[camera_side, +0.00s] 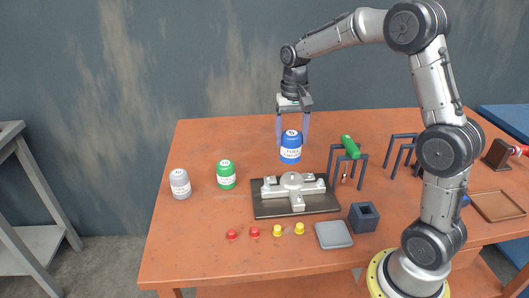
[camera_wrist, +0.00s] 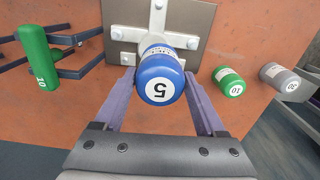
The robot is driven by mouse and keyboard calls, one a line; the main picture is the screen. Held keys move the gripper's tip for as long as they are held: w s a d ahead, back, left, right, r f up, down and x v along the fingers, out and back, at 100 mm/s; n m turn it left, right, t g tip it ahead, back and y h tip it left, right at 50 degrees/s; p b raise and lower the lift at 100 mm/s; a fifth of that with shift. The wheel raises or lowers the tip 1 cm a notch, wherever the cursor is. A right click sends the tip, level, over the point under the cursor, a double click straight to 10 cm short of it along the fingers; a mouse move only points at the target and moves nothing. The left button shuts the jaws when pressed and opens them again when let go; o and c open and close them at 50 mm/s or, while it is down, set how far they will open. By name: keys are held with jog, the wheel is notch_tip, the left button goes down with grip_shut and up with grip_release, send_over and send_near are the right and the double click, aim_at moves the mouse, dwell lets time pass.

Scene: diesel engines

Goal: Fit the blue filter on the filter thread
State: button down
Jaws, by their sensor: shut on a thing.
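The blue filter (camera_side: 290,148), with a white FUEL label, is upright between the fingers of my gripper (camera_side: 292,133). In the wrist view the blue filter (camera_wrist: 160,80) shows its top, marked 5, between the two purple fingers of my gripper (camera_wrist: 166,95). My gripper is shut on it. The filter head (camera_side: 291,186) is a pale cross-shaped block with a raised round middle, on a dark plate (camera_side: 262,208). The filter appears above and behind it in the side view. The thread itself is not clearly visible; in the wrist view the filter covers part of the head (camera_wrist: 157,22).
A green filter (camera_side: 226,175) and a grey filter (camera_side: 180,184) stand to the left. Red caps (camera_side: 255,232) and yellow caps (camera_side: 277,231) lie in front.

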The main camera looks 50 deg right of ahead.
aim_at(294, 156)
jog(key=shift+s+d+r, duration=0.1)
jog(key=shift+d+r, duration=0.2)
jog(key=shift+d, duration=0.25)
jog(key=shift+s+d+f, duration=0.1)
jog(key=shift+d+f, duration=0.05)
jog(key=shift+f, duration=3.15)
jog(key=shift+f, duration=0.65)
